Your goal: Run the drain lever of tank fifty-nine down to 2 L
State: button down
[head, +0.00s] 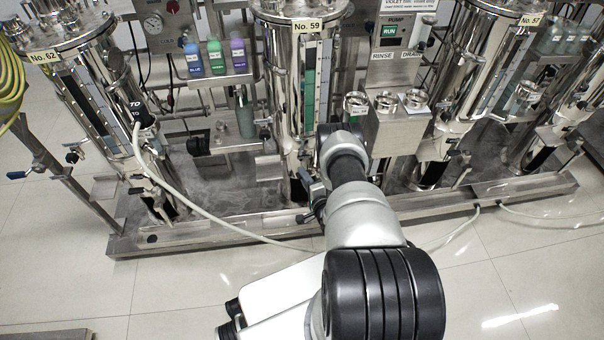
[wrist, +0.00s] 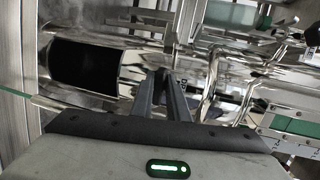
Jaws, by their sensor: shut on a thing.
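The gauge's lower end and scale (wrist: 290,128) show at the right of the wrist view. My gripper (wrist: 163,78) is at the tank's lower pipework, fingers close together and shut on the drain lever. The lever is mostly hidden between the fingers. In the head view my arm covers the fingers.
Tank sixty-two (head: 80,100) stands left and tank fifty-seven (head: 480,70) right. A steel box with cups (head: 395,130) is close right of my wrist. A pale hose (head: 215,215) crosses the skid base (head: 240,200). The tiled floor in front is mostly clear.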

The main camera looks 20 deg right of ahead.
jog(key=shift+s+n+y, duration=0.25)
jog(key=shift+n+y, duration=0.05)
jog(key=shift+y, duration=0.1)
jog(key=shift+d, duration=0.1)
